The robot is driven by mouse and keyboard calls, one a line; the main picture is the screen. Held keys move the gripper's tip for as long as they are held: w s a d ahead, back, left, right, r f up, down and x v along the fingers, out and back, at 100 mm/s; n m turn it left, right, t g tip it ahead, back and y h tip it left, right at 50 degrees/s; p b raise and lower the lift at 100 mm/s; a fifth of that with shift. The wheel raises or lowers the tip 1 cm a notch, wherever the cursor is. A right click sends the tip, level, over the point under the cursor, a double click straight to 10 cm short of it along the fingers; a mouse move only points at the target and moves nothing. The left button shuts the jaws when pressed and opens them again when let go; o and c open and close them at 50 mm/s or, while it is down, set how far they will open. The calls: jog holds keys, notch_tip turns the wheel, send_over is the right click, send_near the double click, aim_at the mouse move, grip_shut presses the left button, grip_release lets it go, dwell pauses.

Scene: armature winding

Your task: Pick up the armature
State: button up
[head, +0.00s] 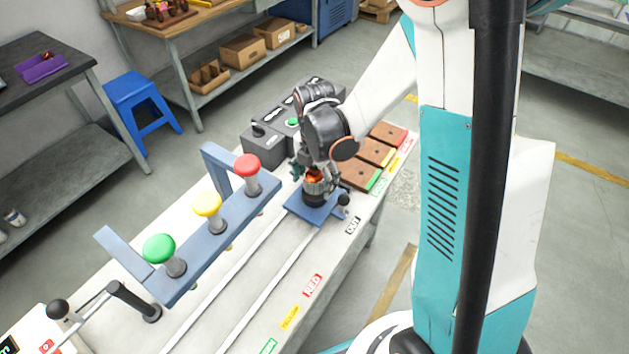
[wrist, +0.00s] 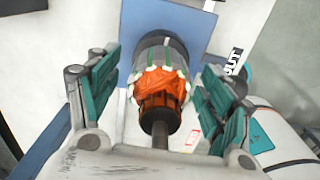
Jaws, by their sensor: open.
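The armature (wrist: 160,88) has a grey core, orange windings and a shaft that points toward the wrist camera. In the head view the armature (head: 315,186) stands upright on a blue plate (head: 302,208) on the workbench. The blue plate also shows in the wrist view (wrist: 185,28). My gripper (head: 317,177) is over the armature from above. In the wrist view my gripper (wrist: 155,95) is open, with one teal finger on each side of the armature and visible gaps between. Its lower end is partly hidden in the wrist view.
A blue rail (head: 225,235) with green, yellow and red knobs stands left of the plate. Wooden blocks (head: 375,152) and a dark control box (head: 262,146) sit behind. Two pale tracks (head: 262,285) run toward the front. A black-knobbed lever (head: 343,200) is right of the plate.

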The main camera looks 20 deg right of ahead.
grip_shut()
jog(key=shift+r, duration=0.15)
notch_tip(320, 180, up, 20)
jog(key=p, duration=0.6)
